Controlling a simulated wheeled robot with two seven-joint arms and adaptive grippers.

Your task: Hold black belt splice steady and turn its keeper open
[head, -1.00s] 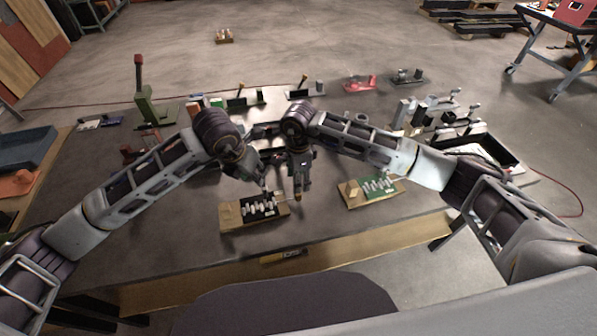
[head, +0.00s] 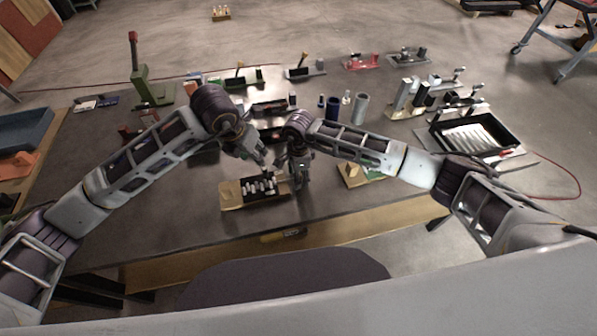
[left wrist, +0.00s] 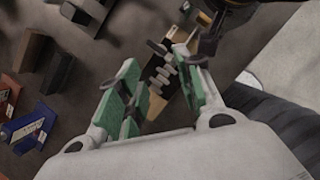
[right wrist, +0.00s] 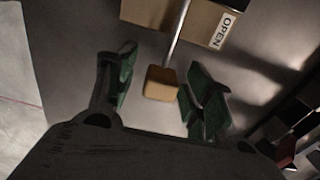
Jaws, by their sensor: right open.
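The black belt splice (head: 258,187) sits on a tan wooden board (head: 232,198) near the table's front edge, with pale pieces across it. My left gripper (head: 264,167) is just above and behind it. In the left wrist view the left gripper (left wrist: 157,88) is open, with the splice (left wrist: 163,77) beyond and between its green fingers, no contact visible. My right gripper (head: 300,184) is at the board's right end. In the right wrist view the right gripper (right wrist: 160,90) is open, with the keeper's tan block (right wrist: 161,84) on a metal rod between its fingers, apart from both.
An "OPEN" label (right wrist: 223,31) is on the board by the rod. A second tan board (head: 351,176) stands to the right, partly hidden by my right arm. A black tray (head: 470,134) and several fixtures line the table's back and right.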

